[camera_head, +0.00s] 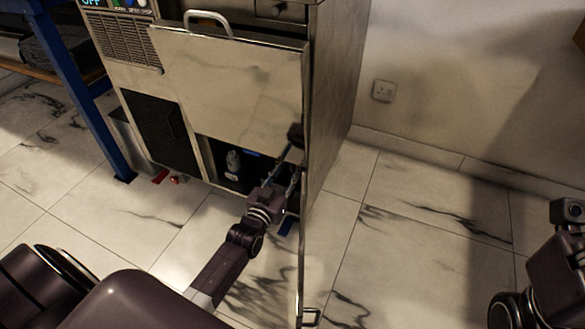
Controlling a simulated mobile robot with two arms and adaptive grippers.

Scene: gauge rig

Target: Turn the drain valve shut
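A small red lever-like part (160,176) shows low at the front of the steel machine (335,100), near the floor, with another small red part (174,180) beside it. Either may be the drain valve; I cannot tell its setting. My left gripper (287,158) reaches to the right side of the dark lower opening (215,155), close to the open door's edge and well right of the red parts. Its thin fingers are hard to make out against the dark. My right gripper (568,212) is at the far right edge, above the floor, away from the machine.
The panel with a handle (208,20) covers the machine's front above. A blue frame leg (80,90) stands at left. The tiled floor at right (420,230) is clear.

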